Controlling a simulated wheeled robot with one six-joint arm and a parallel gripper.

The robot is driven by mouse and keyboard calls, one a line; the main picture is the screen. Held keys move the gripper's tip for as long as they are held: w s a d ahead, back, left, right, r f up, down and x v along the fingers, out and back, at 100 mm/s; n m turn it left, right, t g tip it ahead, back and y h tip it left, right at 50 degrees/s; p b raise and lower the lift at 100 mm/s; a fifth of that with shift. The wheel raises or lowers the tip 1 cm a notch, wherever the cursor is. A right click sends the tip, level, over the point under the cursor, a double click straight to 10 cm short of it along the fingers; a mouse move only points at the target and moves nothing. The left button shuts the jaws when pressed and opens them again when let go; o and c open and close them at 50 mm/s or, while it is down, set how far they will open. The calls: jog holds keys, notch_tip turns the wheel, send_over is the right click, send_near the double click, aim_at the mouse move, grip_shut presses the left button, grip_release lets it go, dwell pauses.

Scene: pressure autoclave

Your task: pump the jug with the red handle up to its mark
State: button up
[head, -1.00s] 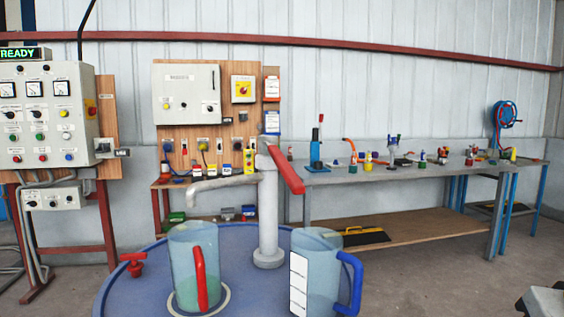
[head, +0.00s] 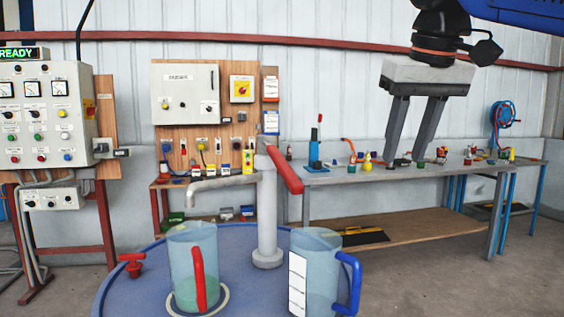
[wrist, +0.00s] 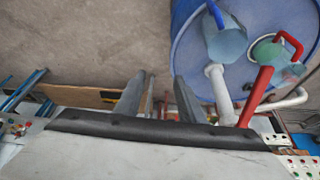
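The clear jug with the red handle (head: 181,262) stands upright under the pump spout (head: 215,184) on the blue drum top, with some greenish liquid low inside. I cannot make out its mark. It also shows in the wrist view (wrist: 266,51). The grey hand pump (head: 267,225) has a red lever (head: 284,169), tilted down to the right; the lever also shows in the wrist view (wrist: 256,97). My gripper (head: 405,163) hangs in the air right of and above the lever, its two fingers apart with nothing between them, as in the wrist view (wrist: 162,84).
A clear jug with a blue handle (head: 325,265) and a white scale stands right of the pump. A red valve (head: 131,264) sits on the drum's (head: 240,295) left edge. A cluttered workbench (head: 340,176) stands behind, and a control panel (head: 42,120) at left.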

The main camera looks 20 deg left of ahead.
jog(key=s+a+r+n, duration=0.1)
jog(key=s+a+r, duration=0.1)
jog(key=a+r, duration=0.65)
jog(key=n+y, duration=0.1)
send_near(281, 160)
jog(key=shift+g, duration=0.3)
jog(key=x, duration=1)
jog(key=shift+w+a+f, duration=0.1)
jog(key=shift+w, duration=0.35)
grip_shut()
